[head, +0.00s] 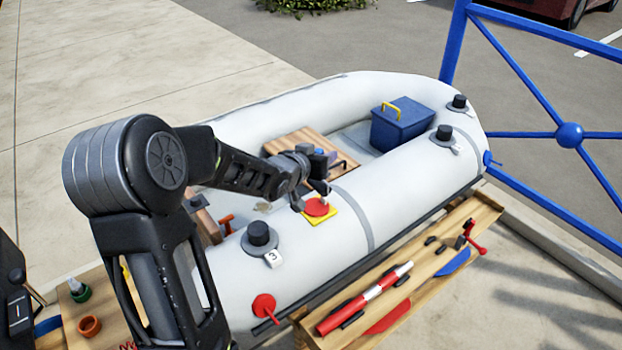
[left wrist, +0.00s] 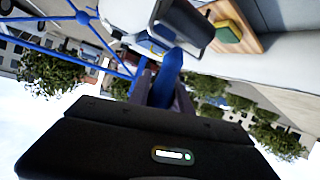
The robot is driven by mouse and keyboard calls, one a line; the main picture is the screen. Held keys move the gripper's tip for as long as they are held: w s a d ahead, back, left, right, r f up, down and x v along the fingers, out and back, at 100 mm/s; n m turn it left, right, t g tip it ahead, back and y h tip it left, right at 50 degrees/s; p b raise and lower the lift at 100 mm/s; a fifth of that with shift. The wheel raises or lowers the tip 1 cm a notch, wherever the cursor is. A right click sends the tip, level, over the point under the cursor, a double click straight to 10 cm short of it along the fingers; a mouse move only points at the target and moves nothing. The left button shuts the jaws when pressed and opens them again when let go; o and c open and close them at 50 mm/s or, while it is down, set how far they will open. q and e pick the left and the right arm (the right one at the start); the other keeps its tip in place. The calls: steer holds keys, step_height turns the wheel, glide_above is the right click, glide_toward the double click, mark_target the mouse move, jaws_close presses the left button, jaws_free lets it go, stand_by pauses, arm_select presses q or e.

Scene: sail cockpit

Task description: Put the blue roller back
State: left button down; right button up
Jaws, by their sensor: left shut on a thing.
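My left gripper (head: 314,190) is over the near tube of the white inflatable boat (head: 400,190), just above a red disc on a yellow square patch (head: 331,218). It is shut on a narrow blue thing (left wrist: 170,68), which I take to be the blue roller. It shows between the fingers in the left wrist view. In the head view the gripper and arm largely hide the held part, and I cannot make out its full shape. My right gripper is not in view.
A blue box with a yellow handle (head: 402,128) sits in the boat beside a wooden seat (head: 297,145). A wooden shelf (head: 480,213) along the near side holds a red-and-white tube (head: 365,297) and small tools. Black valve caps stand up from the tube. A blue railing (head: 520,70) stands behind.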

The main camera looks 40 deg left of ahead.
arm_select(q)
steer(key=d+f, duration=0.2)
steer(key=d, duration=0.9)
steer(key=w+d+f+m+h, duration=0.1)
steer(key=d+f, duration=0.1)
steer(key=d, duration=0.9)
steer(key=shift+d+f, duration=0.35)
steer(key=shift+f, duration=0.05)
